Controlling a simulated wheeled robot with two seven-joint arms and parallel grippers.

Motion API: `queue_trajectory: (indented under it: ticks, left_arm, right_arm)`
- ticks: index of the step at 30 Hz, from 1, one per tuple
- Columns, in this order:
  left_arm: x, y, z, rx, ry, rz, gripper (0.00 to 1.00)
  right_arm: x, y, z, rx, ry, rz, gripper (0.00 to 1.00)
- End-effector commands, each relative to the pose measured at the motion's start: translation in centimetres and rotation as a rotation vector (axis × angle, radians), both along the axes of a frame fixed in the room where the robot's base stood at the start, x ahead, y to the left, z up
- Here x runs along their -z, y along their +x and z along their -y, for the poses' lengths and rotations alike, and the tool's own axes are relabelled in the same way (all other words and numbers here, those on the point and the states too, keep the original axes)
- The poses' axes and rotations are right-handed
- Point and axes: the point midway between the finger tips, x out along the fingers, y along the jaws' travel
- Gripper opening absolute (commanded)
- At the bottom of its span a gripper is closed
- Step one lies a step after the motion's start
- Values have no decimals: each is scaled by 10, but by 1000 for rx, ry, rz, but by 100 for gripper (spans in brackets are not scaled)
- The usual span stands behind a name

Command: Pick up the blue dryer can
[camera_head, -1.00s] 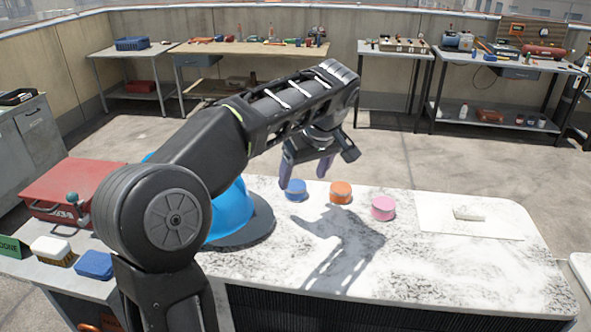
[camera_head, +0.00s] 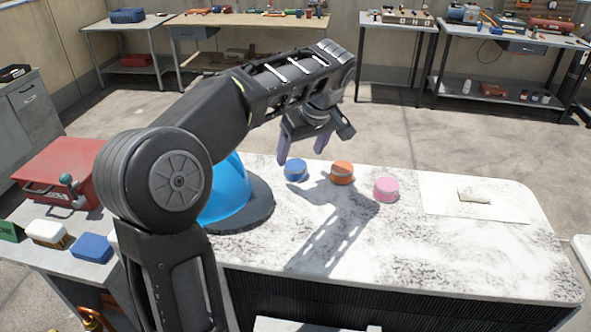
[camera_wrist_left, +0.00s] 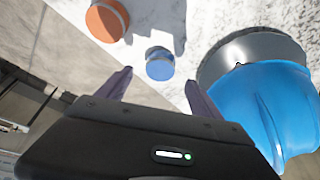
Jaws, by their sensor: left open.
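The blue dryer can (camera_head: 295,170) is a short round can standing upright near the far edge of the marble-patterned counter (camera_head: 400,245). It also shows in the left wrist view (camera_wrist_left: 160,64), ahead of and between the two fingers. My left gripper (camera_head: 301,157) is open and empty. In the head view its fingers hang close above and around the blue can's place, and in the wrist view they stand short of it, not touching. My right gripper does not show in either view.
An orange can (camera_head: 342,173) and a pink can (camera_head: 386,189) stand to the right of the blue can. A large blue dome-shaped object (camera_head: 229,194) on a dark base stands to its left. A white sheet (camera_head: 480,208) with a small pale piece lies farther right. A red case (camera_head: 62,175) sits left.

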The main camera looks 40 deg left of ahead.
Motion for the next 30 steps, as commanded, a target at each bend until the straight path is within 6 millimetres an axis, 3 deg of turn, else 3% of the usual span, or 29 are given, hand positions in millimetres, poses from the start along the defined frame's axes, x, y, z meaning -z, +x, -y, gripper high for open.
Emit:
queue_trajectory:
  ticks: [8,18,30]
  left_arm:
    - [6,1,-3,-1,0,-2,75]
    - [46,7,-19,0,0,-2,75]
    - [47,8,-19,0,0,1,75]
  right_arm:
    - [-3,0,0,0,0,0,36]
    - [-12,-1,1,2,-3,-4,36]
    - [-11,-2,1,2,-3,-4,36]
